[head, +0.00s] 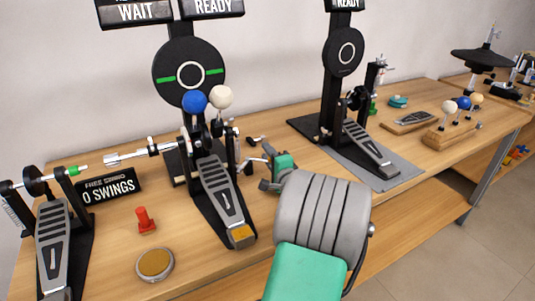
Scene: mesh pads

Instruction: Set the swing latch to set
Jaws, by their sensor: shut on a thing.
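My gripper (246,166), at the end of the grey and green arm, is shut on a small part at the right side of the middle drum pedal (218,186). This part seems to be the swing latch, but it is too small and too hidden by my gripper to read its shape or setting. The middle pedal has a blue ball beater (194,101) and a cream ball beater (221,96) standing up in front of a round black pad (170,74). Signs above the pad read WAIT (136,13) and READY (213,7).
A red plunger (145,221), a brass disc button (154,264) and a 0 SWINGS sign (110,189) stand left of the middle pedal. Another pedal (370,145) on a grey mat (397,177) and a block of beaters (450,136) stand right. The bench front right of my arm is clear.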

